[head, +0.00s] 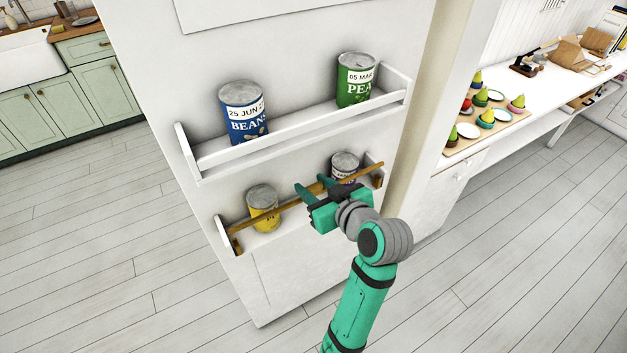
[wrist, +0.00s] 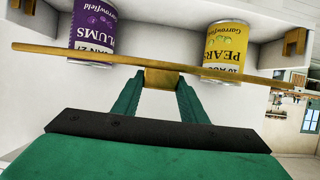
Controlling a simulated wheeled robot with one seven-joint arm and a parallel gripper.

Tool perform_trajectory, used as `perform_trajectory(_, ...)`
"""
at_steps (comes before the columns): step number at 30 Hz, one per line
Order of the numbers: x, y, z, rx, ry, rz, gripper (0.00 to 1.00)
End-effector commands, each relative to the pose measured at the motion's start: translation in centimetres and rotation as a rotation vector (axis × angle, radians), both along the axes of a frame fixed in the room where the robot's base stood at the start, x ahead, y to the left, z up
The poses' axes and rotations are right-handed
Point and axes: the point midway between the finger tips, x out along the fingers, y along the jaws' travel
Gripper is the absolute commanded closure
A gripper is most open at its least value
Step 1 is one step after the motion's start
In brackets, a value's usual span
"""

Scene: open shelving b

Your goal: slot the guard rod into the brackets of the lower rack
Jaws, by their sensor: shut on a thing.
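The guard rod (head: 284,208) is a long thin wooden bar. My gripper (head: 316,190) is shut on its middle, at a small block (wrist: 162,78) that shows between the fingers in the wrist view. The lower rack (head: 280,240) is a white shelf on the panel with a wooden bracket at each end, the left bracket (head: 235,241) and the right bracket (head: 376,174). The rod spans in front of the rack, roughly along the bracket line. In the upside-down wrist view, the rod shows apart from both brackets, one at right (wrist: 296,42) and one at left (wrist: 28,6).
A yellow pears can (head: 262,205) and a purple plums can (head: 344,166) stand on the lower rack behind the rod. The upper rack (head: 290,130), with its own rail, holds a blue beans can (head: 243,110) and a green peas can (head: 356,80). Open floor lies left.

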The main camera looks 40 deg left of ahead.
Motion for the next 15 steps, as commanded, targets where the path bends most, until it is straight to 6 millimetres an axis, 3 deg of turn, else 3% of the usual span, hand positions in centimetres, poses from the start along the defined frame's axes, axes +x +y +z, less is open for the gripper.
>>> perform_trajectory(6, 0.0, 0.0, -1.9, -0.001, 0.001, 0.000, 0.90)
perform_trajectory(15, 0.0, 0.0, -3.1, 0.001, -0.001, 0.000, 0.90)
